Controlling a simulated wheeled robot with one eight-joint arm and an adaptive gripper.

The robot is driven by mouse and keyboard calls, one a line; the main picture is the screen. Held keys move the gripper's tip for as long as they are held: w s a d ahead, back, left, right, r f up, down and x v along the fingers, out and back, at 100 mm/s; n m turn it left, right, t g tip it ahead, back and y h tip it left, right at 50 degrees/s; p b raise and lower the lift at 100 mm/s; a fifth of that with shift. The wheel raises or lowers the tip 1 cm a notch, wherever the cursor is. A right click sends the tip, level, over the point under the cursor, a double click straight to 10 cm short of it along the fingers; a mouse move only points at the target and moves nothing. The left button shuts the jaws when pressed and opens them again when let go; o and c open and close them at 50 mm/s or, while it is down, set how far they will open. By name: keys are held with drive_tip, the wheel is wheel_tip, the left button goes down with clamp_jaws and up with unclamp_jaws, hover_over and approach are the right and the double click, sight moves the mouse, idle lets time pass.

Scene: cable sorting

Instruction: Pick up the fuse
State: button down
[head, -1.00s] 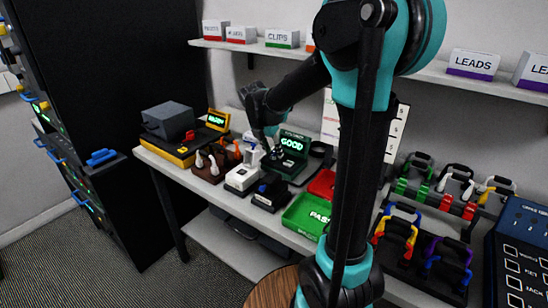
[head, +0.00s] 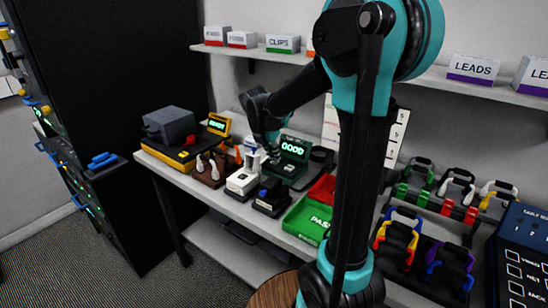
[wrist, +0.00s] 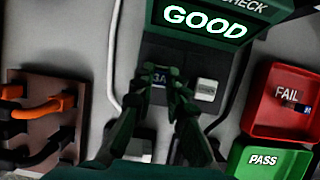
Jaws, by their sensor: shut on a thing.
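In the wrist view the fuse (wrist: 159,79), a small dark piece marked "3A", shows between my fingertips. My gripper (wrist: 162,92) is shut on it, and the fingers hide its sides and lower end. The fuse is at the front of the dark green checker (wrist: 205,17), whose screen reads "GOOD". I cannot tell whether it is seated or lifted. In the head view my gripper (head: 273,157) points down in front of the checker (head: 293,150), and the fuse is too small to make out.
The red FAIL tray (wrist: 262,96), with a small part in it, and the green PASS tray (wrist: 240,158) are right of the checker. A brown rack (wrist: 62,88) with orange and black leads stands left. A white device (head: 242,180) is close to my gripper.

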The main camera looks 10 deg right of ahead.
wheel_tip(320, 180, up, 23)
idle(1.1)
drive_tip(key=shift+a+f, duration=0.1)
drive_tip(key=shift+f, duration=0.15)
